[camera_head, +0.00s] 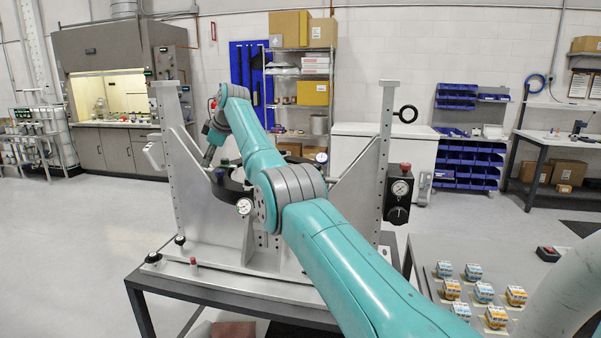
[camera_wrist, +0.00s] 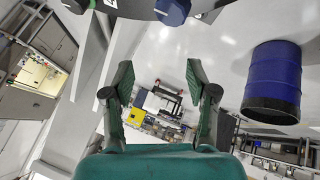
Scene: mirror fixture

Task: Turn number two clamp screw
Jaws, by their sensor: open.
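The mirror fixture (camera_head: 180,195) is a grey metal frame on a dark table, with a dark ring mount between its uprights, partly hidden by my teal arm. White dial-like knobs (camera_head: 243,206) sit around the ring, one at the upper right (camera_head: 321,157). In the wrist view my gripper (camera_wrist: 158,78) is open and empty, fingers spread apart. A dark blue knob (camera_wrist: 172,11) shows at the top edge, beyond the fingertips and apart from them, beside a dark curved part with a cut-off white marking. I cannot read which screw is number two.
A gauge with a red cap (camera_head: 401,188) hangs on the fixture's right upright. Small knobs (camera_head: 180,240) stand on its base at left. A side table (camera_head: 432,262) holds several small blocks. A blue drum (camera_wrist: 272,80) is at right in the wrist view.

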